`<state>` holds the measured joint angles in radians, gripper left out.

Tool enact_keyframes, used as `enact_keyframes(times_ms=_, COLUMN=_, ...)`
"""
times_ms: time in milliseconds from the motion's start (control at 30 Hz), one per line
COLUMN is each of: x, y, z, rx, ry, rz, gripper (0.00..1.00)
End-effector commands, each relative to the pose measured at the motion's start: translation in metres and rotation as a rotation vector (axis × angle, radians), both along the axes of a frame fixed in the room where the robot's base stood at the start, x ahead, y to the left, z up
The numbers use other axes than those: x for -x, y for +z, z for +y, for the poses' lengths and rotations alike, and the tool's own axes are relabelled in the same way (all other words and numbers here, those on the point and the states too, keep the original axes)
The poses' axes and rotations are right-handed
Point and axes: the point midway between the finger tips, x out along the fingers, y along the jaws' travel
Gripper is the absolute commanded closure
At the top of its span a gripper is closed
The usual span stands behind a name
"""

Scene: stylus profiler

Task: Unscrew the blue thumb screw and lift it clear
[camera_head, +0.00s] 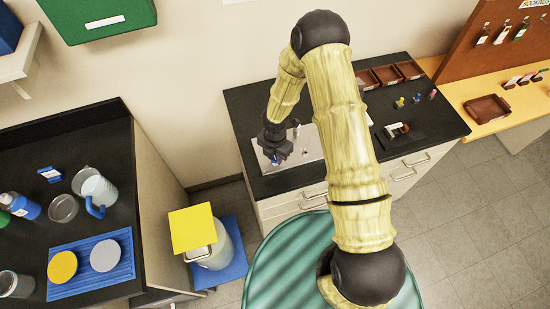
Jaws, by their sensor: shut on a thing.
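My gripper (274,155) points down over the left part of a silver metal plate (308,150) on the black-topped bench. It is shut on the blue thumb screw (276,161), and only a small blue patch of the screw shows below the dark fingers. The screw's shaft is hidden, and I cannot tell whether it sits in the plate or is raised above it. My arm crosses the middle of the view and covers part of the plate.
A small white-and-dark device (398,129) stands right of the arm. Several small coloured pegs (416,98) and brown trays (388,75) are behind it. A black-topped bench with jars and a blue tray (122,240) is at left. A yellow-lidded bin (192,229) stands between the benches.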

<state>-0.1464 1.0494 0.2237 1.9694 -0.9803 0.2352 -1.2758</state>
Motion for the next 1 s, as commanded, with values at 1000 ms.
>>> enact_keyframes(times_ms=1000, x=0.000, y=0.011, z=0.000, rx=-0.001, ry=-0.006, rz=0.002, gripper=1.00)
